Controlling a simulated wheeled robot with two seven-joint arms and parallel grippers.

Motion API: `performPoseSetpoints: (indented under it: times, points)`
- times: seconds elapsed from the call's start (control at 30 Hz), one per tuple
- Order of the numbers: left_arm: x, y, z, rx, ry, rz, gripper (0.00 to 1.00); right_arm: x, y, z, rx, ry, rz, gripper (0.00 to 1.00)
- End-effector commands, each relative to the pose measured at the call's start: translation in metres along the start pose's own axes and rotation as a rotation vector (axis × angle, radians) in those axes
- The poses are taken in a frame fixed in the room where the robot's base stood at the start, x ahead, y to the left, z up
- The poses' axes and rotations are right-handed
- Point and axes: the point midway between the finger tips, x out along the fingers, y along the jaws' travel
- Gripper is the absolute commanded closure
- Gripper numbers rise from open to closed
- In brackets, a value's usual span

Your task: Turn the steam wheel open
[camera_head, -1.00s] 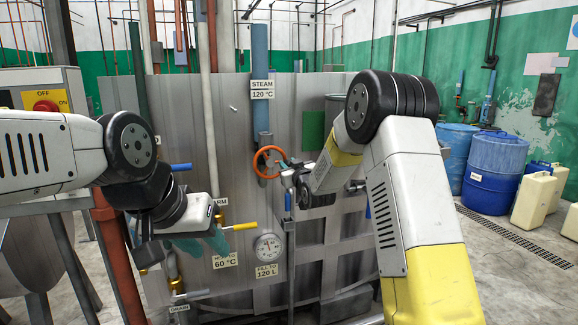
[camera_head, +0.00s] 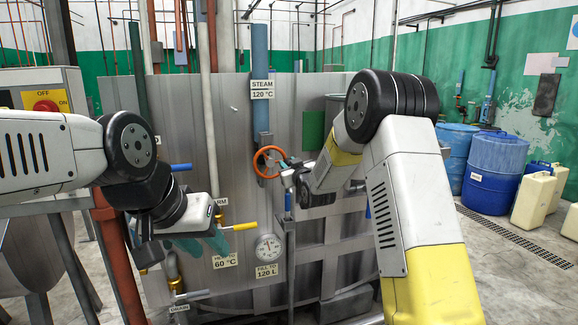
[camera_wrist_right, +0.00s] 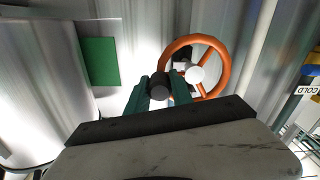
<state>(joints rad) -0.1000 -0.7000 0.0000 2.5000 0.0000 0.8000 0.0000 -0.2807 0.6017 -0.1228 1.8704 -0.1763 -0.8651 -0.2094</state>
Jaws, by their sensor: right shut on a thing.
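The orange steam wheel (camera_head: 256,160) is on the blue pipe under the "STEAM 120 °C" sign (camera_head: 262,88). It also shows in the right wrist view (camera_wrist_right: 224,72), with a pale hub and a dark knob at its near left side. My right gripper (camera_head: 284,165) is at the wheel's right side. In the right wrist view its green fingers (camera_wrist_right: 159,92) are shut on the wheel's dark knob (camera_wrist_right: 160,84). My left gripper (camera_head: 205,243) is at the lower left, near the yellow-handled valve (camera_head: 242,226) and apart from the wheel. Whether its fingers are apart is unclear.
A blue-handled valve (camera_head: 181,167) is left of the wheel. A round gauge (camera_head: 269,247) is on the grey panel below. A control box with a red knob (camera_head: 45,105) is at the far left. Blue barrels (camera_head: 494,168) and pale canisters (camera_head: 533,198) stand on the right.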

Motion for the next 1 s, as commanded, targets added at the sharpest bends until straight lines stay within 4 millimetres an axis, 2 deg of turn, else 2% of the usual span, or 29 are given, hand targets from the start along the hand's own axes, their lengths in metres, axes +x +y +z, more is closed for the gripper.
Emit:
performPoseSetpoints:
  times: [0.27,1.0]
  points:
    - [0.0,0.0,0.0,0.0,0.0,0.0,0.64,0.0,0.0,-0.011,-0.171,0.002,-0.001,1.0]
    - [0.0,0.0,0.0,0.0,0.0,0.0,0.64,0.0,-0.013,-0.046,-0.869,0.003,-0.001,1.0]
